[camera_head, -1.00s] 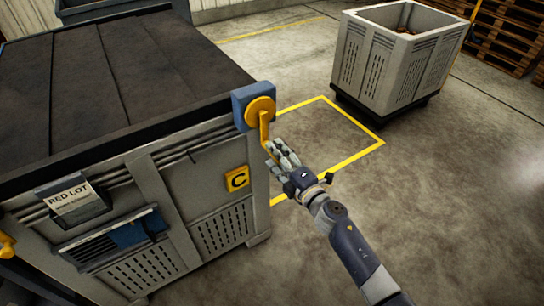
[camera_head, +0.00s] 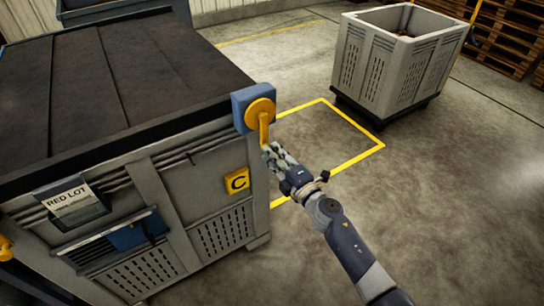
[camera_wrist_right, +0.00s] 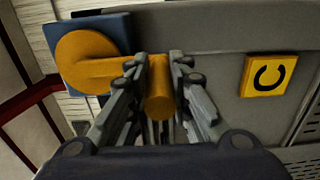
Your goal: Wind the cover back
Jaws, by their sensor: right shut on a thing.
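The dark cover (camera_head: 120,75) lies over the top of the large grey bin (camera_head: 160,200). The yellow crank (camera_head: 261,112) sits on a blue housing (camera_head: 240,98) at the bin's upper right corner, its arm pointing down. My right gripper (camera_head: 275,153) is at the lower end of the crank. In the right wrist view its fingers (camera_wrist_right: 160,85) are shut on the yellow crank handle (camera_wrist_right: 160,100), one finger on each side. My left gripper is not in view.
A smaller grey crate (camera_head: 385,75) stands at the back right.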

